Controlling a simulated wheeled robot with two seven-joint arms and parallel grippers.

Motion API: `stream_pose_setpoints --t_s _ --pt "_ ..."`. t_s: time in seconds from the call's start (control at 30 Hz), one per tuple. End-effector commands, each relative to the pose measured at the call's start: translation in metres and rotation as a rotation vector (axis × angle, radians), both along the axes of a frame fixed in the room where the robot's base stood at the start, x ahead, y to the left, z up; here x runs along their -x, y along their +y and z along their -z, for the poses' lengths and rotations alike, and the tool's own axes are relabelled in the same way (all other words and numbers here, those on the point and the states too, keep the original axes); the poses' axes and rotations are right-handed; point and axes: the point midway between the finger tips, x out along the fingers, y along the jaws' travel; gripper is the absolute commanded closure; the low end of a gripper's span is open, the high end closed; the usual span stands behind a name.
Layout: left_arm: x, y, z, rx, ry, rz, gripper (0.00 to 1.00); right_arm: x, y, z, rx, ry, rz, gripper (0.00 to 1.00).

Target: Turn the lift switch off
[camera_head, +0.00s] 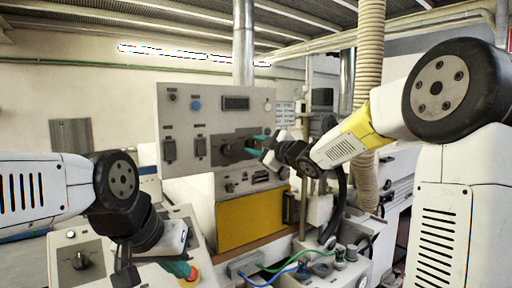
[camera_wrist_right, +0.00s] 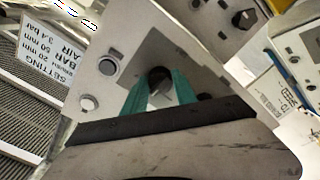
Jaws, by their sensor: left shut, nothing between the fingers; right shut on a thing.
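A grey control panel (camera_head: 205,110) stands in the middle of the head view. A dark round knob (camera_head: 227,150) sits on its lower dark plate. My right gripper (camera_head: 253,145) reaches to this plate from the right, its teal fingers pointing at the panel. In the right wrist view, the fingers (camera_wrist_right: 160,90) are shut on the dark knob (camera_wrist_right: 160,76), one on each side. My left gripper (camera_head: 184,269) is shut and empty, low over the left console. No readable label tells me which control is the lift switch.
The left console (camera_head: 62,240) carries a black rotary knob (camera_head: 81,260) and a red button on yellow (camera_head: 190,277), close to my left gripper. A yellow panel (camera_head: 250,220) is below the control panel. Green and blue cables (camera_head: 275,268) and a ribbed hose (camera_head: 369,70) are at right.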

Motion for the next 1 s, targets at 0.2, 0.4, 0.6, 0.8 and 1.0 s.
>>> stream_pose_setpoints --t_s 0.2,0.4,0.6,0.8,1.0 --pt "0.0 0.0 0.0 0.0 0.0 0.0 1.0 0.0002 0.0002 0.0005 0.05 -0.035 -0.001 1.0" --pt "0.0 0.0 0.0 0.0 0.0 0.0 1.0 0.0001 -0.0001 0.0006 0.065 -0.045 0.0 1.0" --pt "0.0 0.0 0.0 0.0 0.0 0.0 1.0 0.0 -0.0001 0.0007 0.065 -0.045 0.0 1.0" --pt "0.0 0.0 0.0 0.0 0.0 0.0 1.0 0.0 -0.0001 0.0007 0.064 -0.045 0.0 0.51" --pt "0.0 0.0 0.0 0.0 0.0 0.0 1.0 -0.0001 -0.0001 0.0003 0.064 -0.045 0.0 0.45"
